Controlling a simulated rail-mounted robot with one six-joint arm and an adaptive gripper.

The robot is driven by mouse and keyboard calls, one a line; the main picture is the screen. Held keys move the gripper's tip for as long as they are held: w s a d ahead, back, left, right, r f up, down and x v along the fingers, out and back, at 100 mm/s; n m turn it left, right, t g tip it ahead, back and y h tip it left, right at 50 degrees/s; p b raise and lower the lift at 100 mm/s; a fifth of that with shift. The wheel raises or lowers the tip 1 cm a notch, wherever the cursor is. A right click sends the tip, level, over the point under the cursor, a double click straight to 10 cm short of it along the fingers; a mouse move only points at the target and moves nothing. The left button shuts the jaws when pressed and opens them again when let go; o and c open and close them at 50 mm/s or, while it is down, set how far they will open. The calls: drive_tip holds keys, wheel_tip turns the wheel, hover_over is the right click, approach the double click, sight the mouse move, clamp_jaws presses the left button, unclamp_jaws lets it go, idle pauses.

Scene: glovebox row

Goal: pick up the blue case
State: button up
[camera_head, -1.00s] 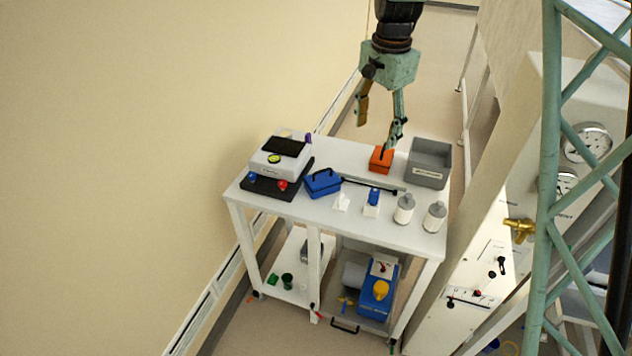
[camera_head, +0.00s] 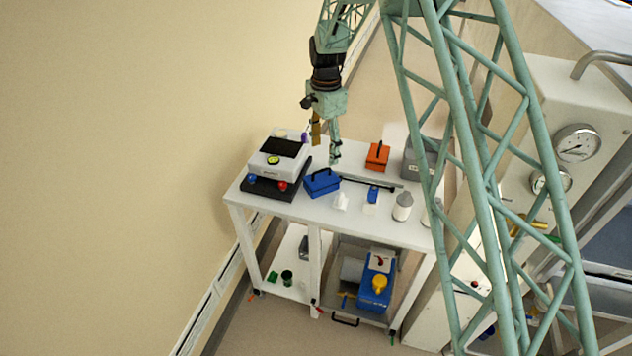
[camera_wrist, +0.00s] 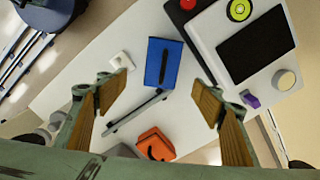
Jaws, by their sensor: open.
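The blue case (camera_head: 322,183) has a dark handle on top and stands on the white table (camera_head: 300,207), just right of the black-based instrument. In the wrist view the blue case (camera_wrist: 163,63) shows above the middle, beyond and between the fingertips. My gripper (camera_head: 325,152) is open and empty, above the back of the table, behind and above the case. In the wrist view my gripper (camera_wrist: 165,92) has its two tan-padded fingers spread wide, with no contact with the case.
A grey-white instrument (camera_head: 279,158) stands left of the case. A dark rod (camera_head: 370,184) lies to its right. An orange case (camera_head: 377,156), a grey bin (camera_head: 419,160), a white bottle (camera_head: 402,206) and a small blue-and-white item (camera_head: 373,194) stand further right.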

sight(321, 177)
drive_tip(key=shift+w+a+f, duration=0.2)
drive_tip(key=shift+a+f, duration=0.3)
drive_tip(key=shift+f, duration=0.05)
drive_tip(key=shift+f, duration=0.1)
drive_tip(key=shift+f+p, duration=0.6)
drive_tip(key=shift+f, duration=3.6)
drive_tip(key=shift+f, duration=0.1)
drive_tip(key=shift+s+f+p, duration=0.1)
drive_tip(key=shift+f+p, duration=0.55)
drive_tip(key=shift+f, duration=1.8)
drive_tip(key=shift+c, duration=0.3)
